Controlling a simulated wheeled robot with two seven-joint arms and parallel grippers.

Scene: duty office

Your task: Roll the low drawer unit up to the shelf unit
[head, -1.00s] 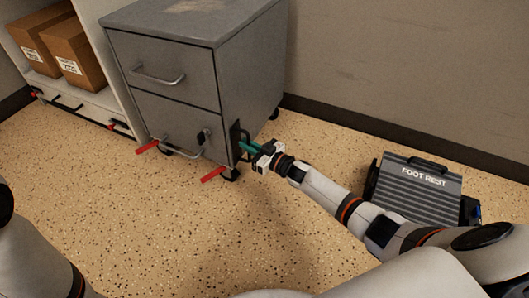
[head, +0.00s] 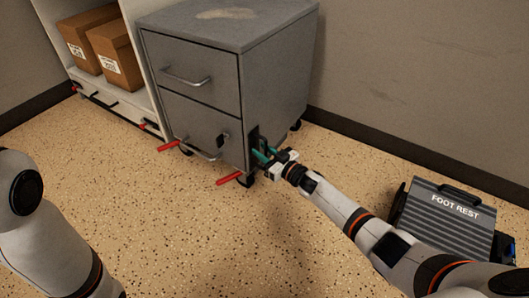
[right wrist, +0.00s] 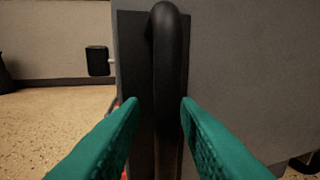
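The low drawer unit (head: 190,85) is a grey two-drawer cabinet on castors, standing upright close beside the shelf unit (head: 137,50) in the head view. Whether they touch is unclear. A dark upright handle (right wrist: 168,60) is fixed on the drawer unit's right side. My right gripper (right wrist: 160,102) has its green fingers on either side of this handle, with a gap visible at the left finger, so it looks open around it. In the head view the right gripper (head: 268,157) is at the side's lower front corner. My left gripper is out of view; only its arm shows.
Red levers (head: 230,181) stick out low at the drawer unit's front. Cardboard boxes (head: 115,55) stand on the shelf unit. A foot rest (head: 450,225) lies on the floor at right, near my right arm. The wall is behind; the speckled floor in front is clear.

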